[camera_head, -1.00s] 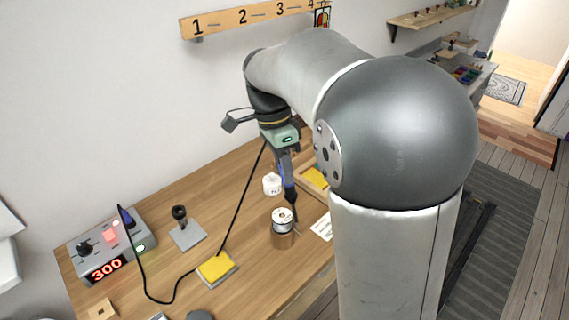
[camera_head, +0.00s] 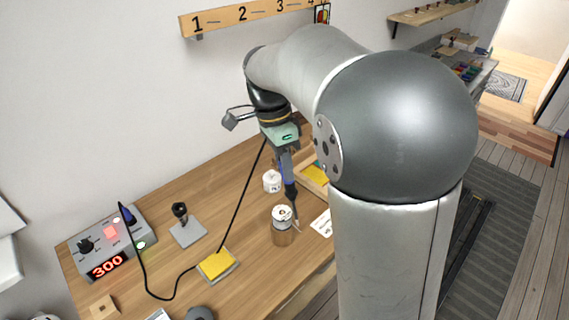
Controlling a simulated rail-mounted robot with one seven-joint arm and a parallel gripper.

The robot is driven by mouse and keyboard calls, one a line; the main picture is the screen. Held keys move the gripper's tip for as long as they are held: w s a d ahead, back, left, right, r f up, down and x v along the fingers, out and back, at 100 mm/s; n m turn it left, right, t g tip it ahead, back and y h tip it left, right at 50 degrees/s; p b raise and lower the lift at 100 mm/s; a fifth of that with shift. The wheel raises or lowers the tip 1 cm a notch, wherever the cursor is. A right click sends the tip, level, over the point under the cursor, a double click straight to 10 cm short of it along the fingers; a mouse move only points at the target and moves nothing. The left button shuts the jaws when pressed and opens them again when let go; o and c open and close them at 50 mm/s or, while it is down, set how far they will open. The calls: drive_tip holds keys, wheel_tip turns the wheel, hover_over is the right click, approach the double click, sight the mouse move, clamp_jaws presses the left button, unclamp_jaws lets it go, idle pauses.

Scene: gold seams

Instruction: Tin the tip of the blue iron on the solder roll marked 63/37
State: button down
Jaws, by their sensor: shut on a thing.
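My gripper (camera_head: 285,158) points down over the bench and is shut on the blue iron (camera_head: 288,183). The iron's dark tip end slants down beside a solder roll (camera_head: 282,213) that stands on a brown cylinder. The tip is at the roll's right side; I cannot tell whether it touches. A second white roll (camera_head: 271,181) stands behind it, to the left of the iron. I cannot read the marking on either roll. A black cord (camera_head: 240,208) runs from the gripper area down to the bench.
A station showing 300 (camera_head: 110,245) is at the left. An iron stand (camera_head: 186,228) and a yellow sponge (camera_head: 217,265) lie between it and the rolls. A wooden tray (camera_head: 313,178) and a white card (camera_head: 322,223) are to the right. A numbered rail (camera_head: 250,17) is on the wall.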

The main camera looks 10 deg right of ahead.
drive_tip(key=shift+f, duration=0.65)
idle(2.0)
idle(0.4)
drive_tip(key=p+v, duration=0.1)
drive_tip(key=v, duration=0.1)
drive_tip(key=p+v, duration=0.2)
drive_tip(key=s+p+v, duration=0.1)
drive_tip(key=p+v, duration=0.1)
drive_tip(key=shift+s+d+r, duration=0.1)
drive_tip(key=shift+d+r, duration=0.1)
drive_tip(key=shift+d, duration=0.15)
drive_tip(key=shift+f, duration=0.1)
idle(0.5)
